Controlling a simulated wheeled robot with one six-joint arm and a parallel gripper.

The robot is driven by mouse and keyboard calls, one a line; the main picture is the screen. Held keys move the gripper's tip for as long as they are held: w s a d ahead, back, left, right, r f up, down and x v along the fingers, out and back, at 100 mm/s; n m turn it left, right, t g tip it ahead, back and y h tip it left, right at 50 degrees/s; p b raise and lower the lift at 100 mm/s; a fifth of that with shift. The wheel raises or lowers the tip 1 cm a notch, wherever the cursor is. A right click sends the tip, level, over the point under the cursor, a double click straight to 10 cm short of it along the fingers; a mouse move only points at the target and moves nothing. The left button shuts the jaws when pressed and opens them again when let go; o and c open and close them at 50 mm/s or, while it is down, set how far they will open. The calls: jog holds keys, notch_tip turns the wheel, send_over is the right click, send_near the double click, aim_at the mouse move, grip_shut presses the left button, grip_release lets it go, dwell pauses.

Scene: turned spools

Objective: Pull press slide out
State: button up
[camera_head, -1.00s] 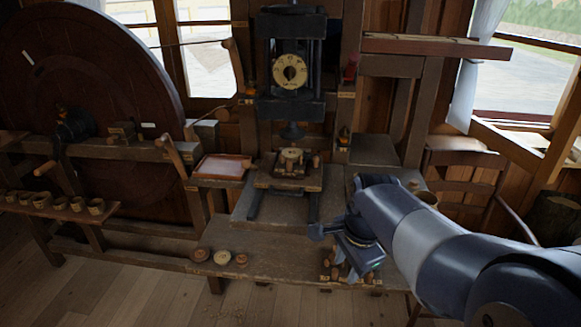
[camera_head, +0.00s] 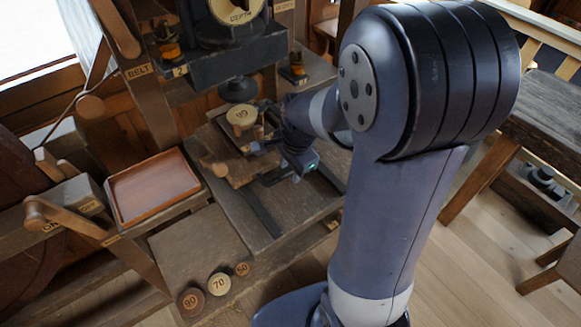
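The press slide (camera_head: 238,172) is a dark wooden carriage under the press, on rails over the bench. A round pale piece marked 90 (camera_head: 240,116) sits on it, below the dark press ram (camera_head: 238,90). A rounded wooden knob (camera_head: 216,169) shows at the slide's left front. My gripper (camera_head: 268,163) is low at the slide's right front, with its dark fingers apart. I cannot tell whether they touch the slide. My wrist and arm hide the slide's right side.
A reddish tray (camera_head: 153,187) stands left of the slide. Discs marked 90 (camera_head: 191,300), 70 (camera_head: 219,284) and 50 (camera_head: 242,269) lie on the front bench. A wooden lever (camera_head: 68,218) sticks out at left. The bench between tray and discs is clear.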

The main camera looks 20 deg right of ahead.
jog(key=shift+w+a+f, duration=0.25)
jog(key=shift+a+f, duration=0.1)
jog(key=shift+a, duration=0.1)
jog(key=shift+d, duration=0.1)
jog(key=shift+c, duration=0.2)
grip_shut()
